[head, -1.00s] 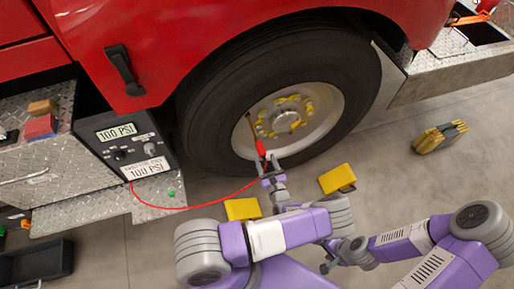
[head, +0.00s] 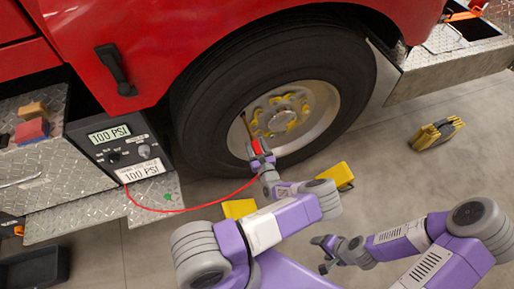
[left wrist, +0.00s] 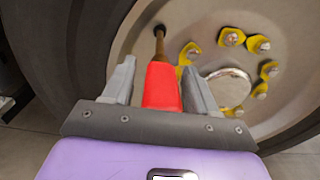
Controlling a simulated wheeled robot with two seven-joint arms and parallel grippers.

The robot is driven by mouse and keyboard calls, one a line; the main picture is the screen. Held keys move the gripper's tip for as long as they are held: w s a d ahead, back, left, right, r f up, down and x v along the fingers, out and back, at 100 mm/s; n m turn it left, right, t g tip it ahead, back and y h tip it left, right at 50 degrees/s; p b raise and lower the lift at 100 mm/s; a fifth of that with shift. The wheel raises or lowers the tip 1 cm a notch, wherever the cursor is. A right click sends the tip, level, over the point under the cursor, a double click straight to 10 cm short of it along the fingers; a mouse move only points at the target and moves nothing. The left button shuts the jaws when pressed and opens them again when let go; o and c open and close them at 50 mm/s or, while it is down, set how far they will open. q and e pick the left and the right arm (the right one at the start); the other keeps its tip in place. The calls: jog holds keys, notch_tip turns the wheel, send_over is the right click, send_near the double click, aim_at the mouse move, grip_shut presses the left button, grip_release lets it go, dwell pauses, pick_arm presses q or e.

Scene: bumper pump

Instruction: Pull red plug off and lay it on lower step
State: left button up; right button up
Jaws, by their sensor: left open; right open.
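The red plug (head: 256,146) sits at the end of a brass valve stem (left wrist: 160,45) on the truck wheel, with a red hose (head: 190,208) running to the pump panel. In the left wrist view the red plug (left wrist: 161,88) stands between the two grey fingers of my left gripper (left wrist: 159,70), which is open with small gaps showing beside the plug. In the head view my left gripper (head: 261,155) is at the plug. My right gripper (head: 322,254) is open and empty, low over the floor. The lower step (head: 90,217) is a diamond-plate ledge below the panel.
The pump panel (head: 115,140) reads 100 PSI. A green item (head: 168,197) is on the lower step's right end. Red and tan blocks (head: 31,130) lie on the upper step. Yellow chocks (head: 338,176) and (head: 239,208) lie by the tyre. A yellow-and-black object (head: 436,134) stands on open floor.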

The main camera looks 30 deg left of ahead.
pick_arm(q)
jog(key=shift+w+a, duration=0.25)
jog(key=shift+a, duration=0.05)
jog(key=shift+r, duration=0.15)
jog(key=shift+a+p, duration=0.1)
jog(key=shift+p, duration=0.2)
dwell(0.9)
jog(key=shift+c, duration=0.3)
grip_shut()
jog(key=shift+s+d, duration=0.15)
jog(key=shift+d, duration=0.05)
jog(key=shift+p+v, duration=0.95)
jog(key=shift+v, duration=1.8)
